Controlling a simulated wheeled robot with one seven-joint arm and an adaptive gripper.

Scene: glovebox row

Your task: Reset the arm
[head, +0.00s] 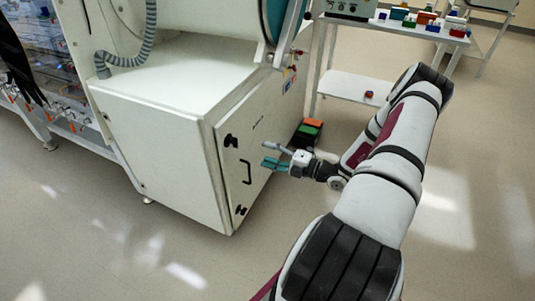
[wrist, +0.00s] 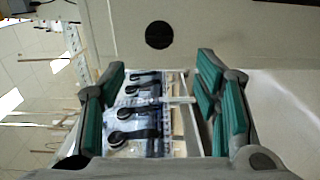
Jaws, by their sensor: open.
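My gripper (head: 272,155) is open and empty in the head view, with its teal finger pads apart. It is in front of the white cabinet's door (head: 262,125), to the right of the black door handle (head: 246,171). I cannot tell whether it touches the door. In the wrist view the open gripper (wrist: 163,98) has one teal-padded finger on each side. Between them shows a bluish panel with several black rounded parts (wrist: 125,137), seen beyond the fingers. My arm reaches in from the lower right of the head view.
Stacked bins, green and orange on top (head: 309,127), stand on the floor beside the cabinet. A white cart (head: 357,87) with coloured blocks on top stands behind. A grey hose (head: 130,60) hangs over the cabinet. Floor (head: 465,200) is clear at right.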

